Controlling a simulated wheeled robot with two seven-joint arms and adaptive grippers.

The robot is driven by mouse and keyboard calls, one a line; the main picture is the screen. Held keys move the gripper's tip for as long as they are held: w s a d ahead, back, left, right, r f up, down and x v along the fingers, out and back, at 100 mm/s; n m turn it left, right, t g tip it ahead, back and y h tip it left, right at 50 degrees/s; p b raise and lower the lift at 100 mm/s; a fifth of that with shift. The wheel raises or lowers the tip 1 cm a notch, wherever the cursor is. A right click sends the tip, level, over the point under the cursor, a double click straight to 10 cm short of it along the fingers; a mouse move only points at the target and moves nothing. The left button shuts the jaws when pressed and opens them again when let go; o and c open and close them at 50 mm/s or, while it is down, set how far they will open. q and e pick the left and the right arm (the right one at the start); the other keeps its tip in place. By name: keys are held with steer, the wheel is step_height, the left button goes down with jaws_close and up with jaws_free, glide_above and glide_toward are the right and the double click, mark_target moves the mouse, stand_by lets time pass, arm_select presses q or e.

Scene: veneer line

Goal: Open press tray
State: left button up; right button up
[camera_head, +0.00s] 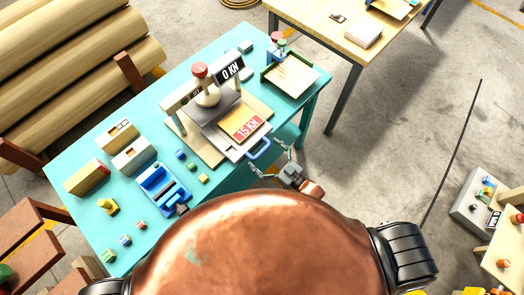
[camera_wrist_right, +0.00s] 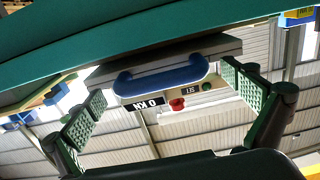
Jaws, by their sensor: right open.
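The press (camera_head: 208,97), with a red knob on top and a "0 KN" display, stands on the teal table. Its tray shows at the front as a light slab (camera_head: 236,145) with a red "15 KN" label. A blue bar handle (camera_head: 260,149) sticks out from the tray's front edge and also shows in the right wrist view (camera_wrist_right: 162,79). My right gripper (camera_head: 268,160) is open and empty just in front of the handle. In the wrist view its green padded fingers (camera_wrist_right: 165,104) stand apart, one toward each end of the handle, without visible contact.
On the teal table (camera_head: 75,170), a blue holder (camera_head: 163,190), several blocks and small coloured pieces lie left of the press. A green-edged tray of strips (camera_head: 290,75) lies behind right. Grey floor right of the table is open. My copper-coloured body fills the bottom.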

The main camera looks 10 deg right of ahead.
steer(key=v, duration=1.1)
steer(key=shift+s, duration=0.2)
steer(key=shift+d, duration=0.15)
steer(key=d+f+m+g+h, duration=0.1)
steer(key=d+f+h, duration=0.3)
steer(key=f, duration=0.6)
steer(key=d+f+m+g+h, duration=0.1)
steer(key=d+f, duration=0.4)
steer(key=f, duration=0.4)
steer(key=s+d+f+m+g+h, duration=0.1)
steer(key=s+d+f+g+h, duration=0.1)
steer(key=s+d+f, duration=0.35)
steer(key=s+d+f+g+h, duration=0.2)
steer(key=s+f, duration=0.1)
steer(key=f, duration=0.6)
steer(key=s+f+m+g, duration=0.1)
steer(key=s+f+g, duration=0.1)
steer(key=s+f, duration=0.3)
steer(key=s+f+m+g+h, duration=0.1)
steer(key=s+f+g, duration=0.2)
steer(key=s, duration=1)
steer(key=s+d+f+g, duration=0.1)
steer(key=s+f+g, duration=0.1)
steer(key=s+f, duration=0.5)
steer(key=shift+s+f+m+g+h, duration=0.25)
steer(key=shift+s+m+g+h, duration=0.15)
steer(key=shift+s, duration=0.8)
